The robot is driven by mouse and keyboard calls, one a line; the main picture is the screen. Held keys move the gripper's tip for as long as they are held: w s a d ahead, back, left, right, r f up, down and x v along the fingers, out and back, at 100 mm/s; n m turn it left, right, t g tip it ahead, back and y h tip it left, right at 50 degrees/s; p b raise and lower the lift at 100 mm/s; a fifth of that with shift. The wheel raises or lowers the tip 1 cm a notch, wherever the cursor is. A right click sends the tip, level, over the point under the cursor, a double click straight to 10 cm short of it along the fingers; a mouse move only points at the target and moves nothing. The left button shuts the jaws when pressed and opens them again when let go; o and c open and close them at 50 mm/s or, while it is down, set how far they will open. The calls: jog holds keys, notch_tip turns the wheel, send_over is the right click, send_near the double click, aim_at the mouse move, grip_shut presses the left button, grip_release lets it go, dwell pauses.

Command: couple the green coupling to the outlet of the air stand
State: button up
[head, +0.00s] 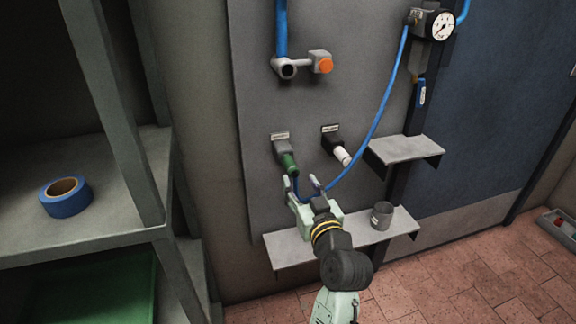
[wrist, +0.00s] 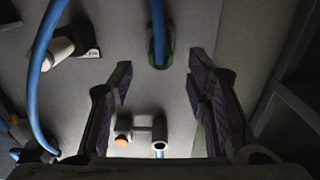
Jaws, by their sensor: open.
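The green coupling (head: 289,163) sits at the left labelled grey fitting on the wall panel, pointing down and outward, with a blue hose looping below it. In the wrist view the coupling (wrist: 155,61) shows as a green rim around the hose end. A grey round-mouthed outlet (head: 286,69) with an orange button (head: 323,65) beside it is higher on the panel, under a blue pipe. The outlet also shows in the wrist view (wrist: 159,138). My gripper (head: 305,183) is open and empty, just below the coupling, and does not appear to touch it.
A white-tipped coupling (head: 342,156) sits in the right fitting. The blue hose (head: 376,122) rises to a gauge (head: 437,25). A lower shelf (head: 290,249) holds a grey cup (head: 382,215); a small shelf (head: 405,149) is bare. A rack (head: 103,205) stands left.

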aim_at(290, 165)
jog(key=shift+p+x, duration=0.3)
jog(key=shift+x, duration=4.15)
jog(key=shift+c, duration=0.2)
grip_shut()
jog(key=shift+v, duration=3)
jog(key=shift+s, duration=0.15)
